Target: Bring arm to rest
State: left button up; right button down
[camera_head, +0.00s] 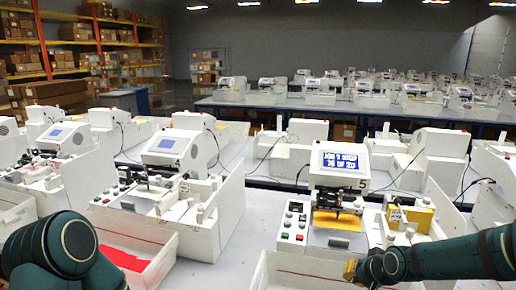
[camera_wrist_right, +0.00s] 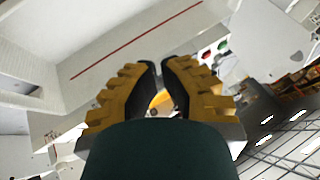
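My right arm comes in from the right edge in the head view, dark green, with its yellow-fingered right gripper (camera_head: 350,270) low over the front tray of station 5. In the right wrist view the gripper's (camera_wrist_right: 160,66) yellow and black fingers come close together at the tips. No held object can be made out, and I cannot tell whether the tips touch. A small orange patch (camera_wrist_right: 160,99) shows between the fingers. My left arm (camera_head: 62,245) shows as a dark green rounded link at the lower left. Its gripper is out of view.
The station 5 machine (camera_head: 339,166), with a lit blue screen and a yellow sheet (camera_head: 338,220), stands behind my right gripper. A yellow box (camera_head: 418,217) is to its right. A white tray (camera_head: 160,262) with a red piece (camera_head: 122,259) lies beside my left arm.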

jog(key=s+a+f+n+g+y+b, duration=0.1)
jog(key=s+a+f+b, duration=0.1)
jog(key=s+a+f, duration=0.5)
jog(key=s+a+f+g+y+b, duration=0.15)
jog(key=a+f, duration=0.35)
jog(key=f, duration=0.5)
pick_arm(q)
notch_tip(320, 180, down, 7)
jog(key=b, duration=0.3)
jog(key=shift+s+d, duration=0.2)
jog(key=shift+s, duration=0.05)
pick_arm(e)
jog(key=s+a+f+n+g+h, duration=0.1)
jog(key=s+a+f+g, duration=0.1)
jog(key=s+f, duration=0.8)
jog(key=shift+s+a+f+n, duration=0.15)
jog(key=shift+s+a+n, duration=0.25)
jog(key=shift+s+a, duration=0.65)
pick_arm(q)
jog(key=shift+f, duration=0.1)
pick_arm(e)
jog(key=shift+s+d, duration=0.1)
jog(key=shift+d, duration=0.1)
pick_arm(q)
jog(key=shift+w, duration=0.1)
pick_arm(e)
jog(key=shift+h, duration=0.25)
